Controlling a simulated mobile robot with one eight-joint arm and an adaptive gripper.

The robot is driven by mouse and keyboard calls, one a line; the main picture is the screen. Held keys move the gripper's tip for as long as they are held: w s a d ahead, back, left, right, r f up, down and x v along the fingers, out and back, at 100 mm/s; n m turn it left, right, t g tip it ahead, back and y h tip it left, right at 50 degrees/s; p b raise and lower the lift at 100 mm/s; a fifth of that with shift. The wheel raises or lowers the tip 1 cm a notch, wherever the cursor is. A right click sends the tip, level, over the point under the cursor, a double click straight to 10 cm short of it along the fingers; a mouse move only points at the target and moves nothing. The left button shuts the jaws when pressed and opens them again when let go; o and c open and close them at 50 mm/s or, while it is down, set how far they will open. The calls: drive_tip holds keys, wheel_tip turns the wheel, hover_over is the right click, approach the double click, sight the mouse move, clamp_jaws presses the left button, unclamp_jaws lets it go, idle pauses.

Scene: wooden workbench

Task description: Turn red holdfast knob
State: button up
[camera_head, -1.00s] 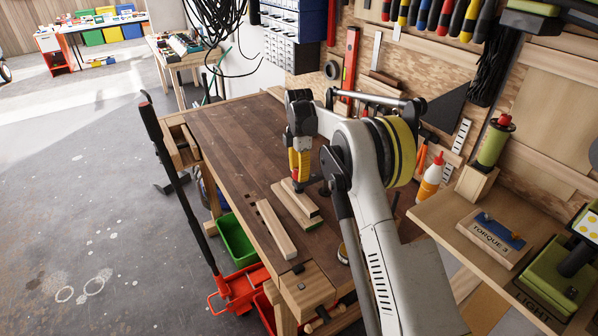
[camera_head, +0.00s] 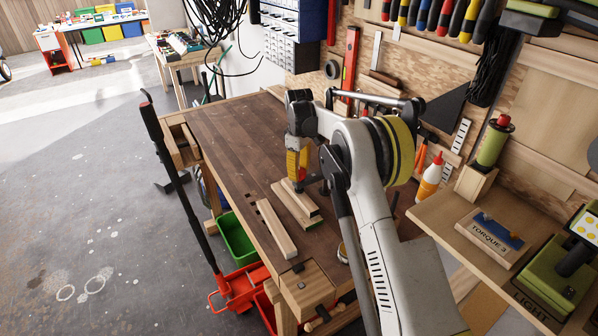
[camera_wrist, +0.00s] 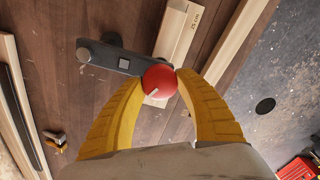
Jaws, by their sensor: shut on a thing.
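The red holdfast knob (camera_wrist: 160,84) is a round red ball with a pale line mark, in the middle of the wrist view. My gripper (camera_wrist: 160,77) has its two yellow fingers curved around it, one tip on each side, shut on it. The dark grey holdfast bar (camera_wrist: 108,58) runs from the knob to the upper left. A pale board marked "25 cm" (camera_wrist: 177,38) lies below the holdfast. In the head view my gripper (camera_head: 298,178) points down over the boards, and the knob is largely hidden there.
The dark wooden workbench (camera_head: 225,135) is clear to the left and behind. A loose pale wooden strip (camera_head: 277,229) lies near its front edge. A glue bottle (camera_head: 429,178) stands to the right.

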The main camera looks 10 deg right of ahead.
drive_tip(key=m, duration=0.5)
drive_tip(key=shift+m, duration=0.3)
drive_tip(key=m, duration=1)
drive_tip(key=shift+d+m, duration=0.1)
drive_tip(key=shift+m, duration=0.3)
drive_tip(key=m, duration=2.1)
drive_tip(key=shift+s+m, duration=0.1)
drive_tip(key=shift+m, duration=0.3)
drive_tip(key=m, duration=0.5)
